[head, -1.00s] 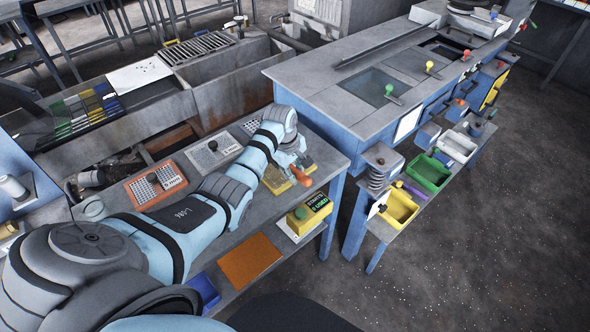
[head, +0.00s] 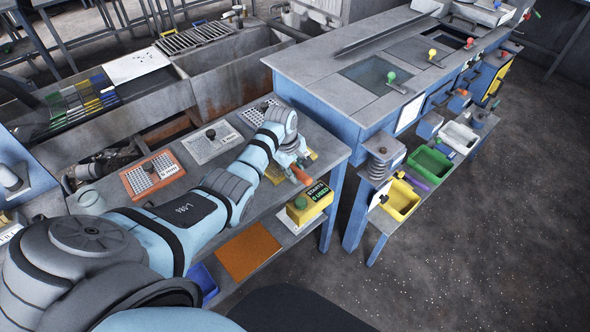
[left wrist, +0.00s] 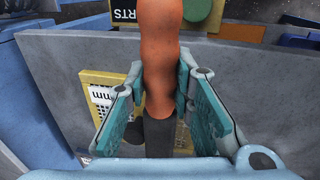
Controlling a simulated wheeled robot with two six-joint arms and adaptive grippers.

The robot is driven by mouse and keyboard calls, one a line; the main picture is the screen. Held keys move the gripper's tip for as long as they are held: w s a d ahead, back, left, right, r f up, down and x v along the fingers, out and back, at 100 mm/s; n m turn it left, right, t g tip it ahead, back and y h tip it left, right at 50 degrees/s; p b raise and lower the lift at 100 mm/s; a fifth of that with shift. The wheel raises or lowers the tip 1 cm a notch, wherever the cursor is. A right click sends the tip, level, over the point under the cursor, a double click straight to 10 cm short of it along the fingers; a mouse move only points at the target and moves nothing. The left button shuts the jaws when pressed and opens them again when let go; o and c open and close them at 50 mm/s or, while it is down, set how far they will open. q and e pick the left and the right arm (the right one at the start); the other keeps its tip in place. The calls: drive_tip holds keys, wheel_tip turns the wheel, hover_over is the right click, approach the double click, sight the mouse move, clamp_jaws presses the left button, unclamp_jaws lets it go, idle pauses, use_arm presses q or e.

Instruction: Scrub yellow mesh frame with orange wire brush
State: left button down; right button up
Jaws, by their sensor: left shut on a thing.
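The yellow mesh frame (head: 275,175) lies on the bench near its right end, largely hidden under my left arm and gripper. Its yellow edge also shows in the left wrist view (left wrist: 94,78), with dark lettering and holes. My left gripper (head: 292,163) is over the frame and shut on the orange handle (head: 301,175) of the wire brush. In the left wrist view, the orange handle (left wrist: 160,50) runs between the two fingers, with a dark part below it. The bristles are hidden, so I cannot tell whether they touch the mesh. My right gripper is out of view.
An orange mesh frame (head: 151,173) and a grey one (head: 211,142) lie left on the bench. A yellow box with a green button (head: 309,203) stands below the bench edge. The blue-sided machine (head: 350,126) stands right, with yellow (head: 402,202) and green bins (head: 430,166) beside it.

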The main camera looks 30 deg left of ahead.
use_arm(q)
drive_tip(key=shift+f+b, duration=0.35)
drive_tip(key=shift+f, duration=0.2)
drive_tip(key=c, duration=1.7)
unclamp_jaws()
drive_tip(key=shift+r+p, duration=0.45)
drive_tip(key=shift+p, duration=0.25)
drive_tip(key=shift+f, duration=0.1)
drive_tip(key=shift+c, duration=0.5)
clamp_jaws()
